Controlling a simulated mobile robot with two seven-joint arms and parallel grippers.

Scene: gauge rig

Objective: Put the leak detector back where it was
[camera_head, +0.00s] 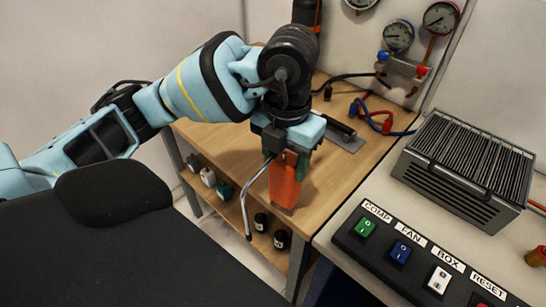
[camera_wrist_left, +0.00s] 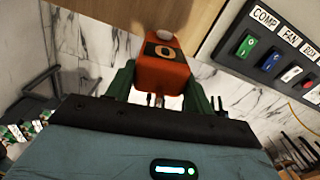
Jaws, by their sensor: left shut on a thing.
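The leak detector (camera_head: 286,182) is an orange body with a thin bent metal probe that hangs to its left, past the bench's front edge. My left gripper (camera_head: 288,158) is shut on it from above, and the body hangs upright below the jaws. I cannot tell whether its lower end touches the wooden bench (camera_head: 345,172). In the left wrist view the orange body (camera_wrist_left: 163,72) sits between the dark green fingers (camera_wrist_left: 163,92), with a dark label facing the camera. My right gripper is not in view.
A switch panel (camera_head: 425,262) and a finned grey unit (camera_head: 465,165) stand at the right. Gauges (camera_head: 398,36) with red and blue hoses (camera_head: 378,118) are at the back. A grey plate (camera_head: 342,138) with a dark tool lies behind the detector. Small bottles (camera_head: 261,222) stand on the lower shelf.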

